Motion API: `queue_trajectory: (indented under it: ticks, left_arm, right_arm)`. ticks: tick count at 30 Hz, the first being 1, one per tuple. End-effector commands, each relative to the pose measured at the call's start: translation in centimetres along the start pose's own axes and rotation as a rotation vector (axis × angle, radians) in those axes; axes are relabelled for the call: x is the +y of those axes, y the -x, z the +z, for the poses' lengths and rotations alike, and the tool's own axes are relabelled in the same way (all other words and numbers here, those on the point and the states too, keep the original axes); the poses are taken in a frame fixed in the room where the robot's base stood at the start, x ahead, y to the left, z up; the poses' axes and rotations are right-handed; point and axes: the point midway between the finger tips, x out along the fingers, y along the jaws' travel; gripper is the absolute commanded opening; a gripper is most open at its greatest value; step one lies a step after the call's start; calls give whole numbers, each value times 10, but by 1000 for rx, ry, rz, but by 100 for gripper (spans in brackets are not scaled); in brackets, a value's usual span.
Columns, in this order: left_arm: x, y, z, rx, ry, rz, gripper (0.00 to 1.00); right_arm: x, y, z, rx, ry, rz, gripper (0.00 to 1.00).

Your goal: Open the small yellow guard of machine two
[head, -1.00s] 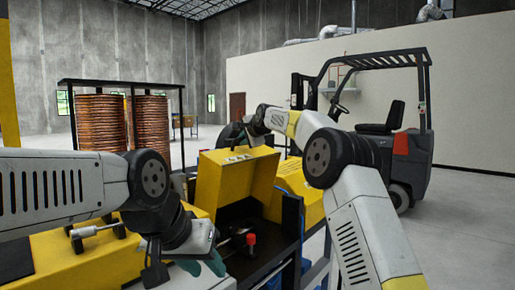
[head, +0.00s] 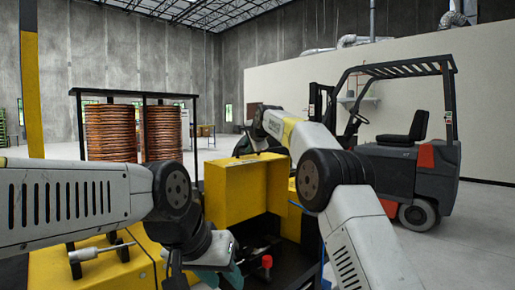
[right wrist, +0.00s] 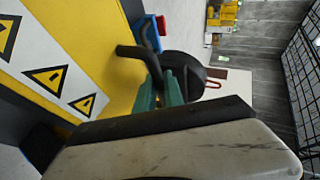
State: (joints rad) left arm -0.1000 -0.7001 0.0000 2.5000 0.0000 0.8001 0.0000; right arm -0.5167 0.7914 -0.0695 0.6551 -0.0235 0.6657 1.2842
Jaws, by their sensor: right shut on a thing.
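The small yellow guard (head: 232,193) stands raised above a dark open bay in the head view. In the right wrist view its yellow face (right wrist: 95,45) carries a white strip with black-and-yellow warning triangles. My right gripper (right wrist: 162,88) has its green fingers shut on the black handle (right wrist: 135,53) of the guard. In the head view the right fingers are hidden behind the guard. My left gripper (head: 208,279) hangs low in front of the bay, at the bottom edge. Its fingers are partly hidden and it is unclear whether they are apart.
A red knob (head: 267,262) shows inside the bay. A yellow machine body (head: 115,270) with a metal fitting (head: 95,253) lies at lower left. Copper coils (head: 110,132) stand on a rack behind. A forklift (head: 410,165) is parked at right on open floor.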

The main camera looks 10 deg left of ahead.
Motion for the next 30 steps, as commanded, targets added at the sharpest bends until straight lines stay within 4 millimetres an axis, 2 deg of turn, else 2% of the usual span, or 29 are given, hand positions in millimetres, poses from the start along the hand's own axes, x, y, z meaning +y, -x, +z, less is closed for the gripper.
queue_trajectory:
  ticks: [3,4,7,19,30]
  left_arm:
    - [0,0,0,0,0,0,36]
    - [0,0,0,0,0,0,36]
    - [0,0,0,0,0,0,36]
    - [0,0,0,0,0,0,36]
    - [0,0,0,0,0,0,36]
  right_arm:
    - [3,-1,-2,2,2,5,0]
    - [3,-1,-2,2,2,5,15]
    - [2,-1,-2,2,2,4,34]
    - [1,5,-1,0,1,4,34]
    - [0,58,-2,2,1,0,34]
